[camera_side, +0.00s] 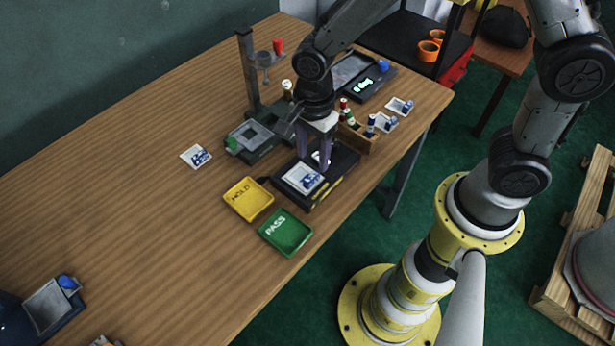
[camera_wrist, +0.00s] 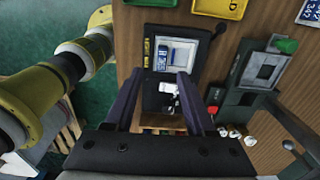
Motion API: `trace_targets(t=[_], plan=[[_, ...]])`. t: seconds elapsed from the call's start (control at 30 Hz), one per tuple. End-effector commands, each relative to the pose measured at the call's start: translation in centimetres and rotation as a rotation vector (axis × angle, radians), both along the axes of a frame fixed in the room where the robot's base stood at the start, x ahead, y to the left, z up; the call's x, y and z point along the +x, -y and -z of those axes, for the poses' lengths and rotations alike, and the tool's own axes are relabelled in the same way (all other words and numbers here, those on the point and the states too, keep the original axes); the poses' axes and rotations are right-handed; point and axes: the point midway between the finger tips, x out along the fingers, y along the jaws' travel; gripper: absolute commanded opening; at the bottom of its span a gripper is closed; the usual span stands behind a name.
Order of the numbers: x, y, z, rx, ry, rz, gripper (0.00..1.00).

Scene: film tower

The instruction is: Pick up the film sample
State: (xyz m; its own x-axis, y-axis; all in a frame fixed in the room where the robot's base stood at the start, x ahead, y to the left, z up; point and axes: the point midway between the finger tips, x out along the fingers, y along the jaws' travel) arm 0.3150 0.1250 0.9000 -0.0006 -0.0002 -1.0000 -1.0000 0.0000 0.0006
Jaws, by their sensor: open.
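A white film sample with blue print (camera_side: 303,179) lies flat on a black device at the table's front edge. It also shows in the wrist view (camera_wrist: 168,54), beyond my fingertips. My gripper (camera_side: 313,164) points down over the device, just behind the sample. In the wrist view my gripper (camera_wrist: 158,78) has its two purple fingers apart, with nothing held between them. A small white part of the device (camera_wrist: 168,88) shows between the fingers. A second white card with blue print (camera_side: 196,156) lies on the bare table to the left.
A yellow HOLD tray (camera_side: 248,198) and a green PASS tray (camera_side: 286,232) sit left of the device. A stand with a grey post (camera_side: 248,75) rises behind. A wooden rack with small bottles (camera_side: 358,132) is close on the right. The table's left half is mostly clear.

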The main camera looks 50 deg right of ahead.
Motion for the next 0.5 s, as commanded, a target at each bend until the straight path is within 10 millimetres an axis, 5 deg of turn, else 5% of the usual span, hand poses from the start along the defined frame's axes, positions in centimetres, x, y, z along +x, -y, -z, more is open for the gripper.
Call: trace_targets(t=[0.5], plan=[[0.2, 0.1, 5.6, -0.002, -0.004, 0.000, 0.55]])
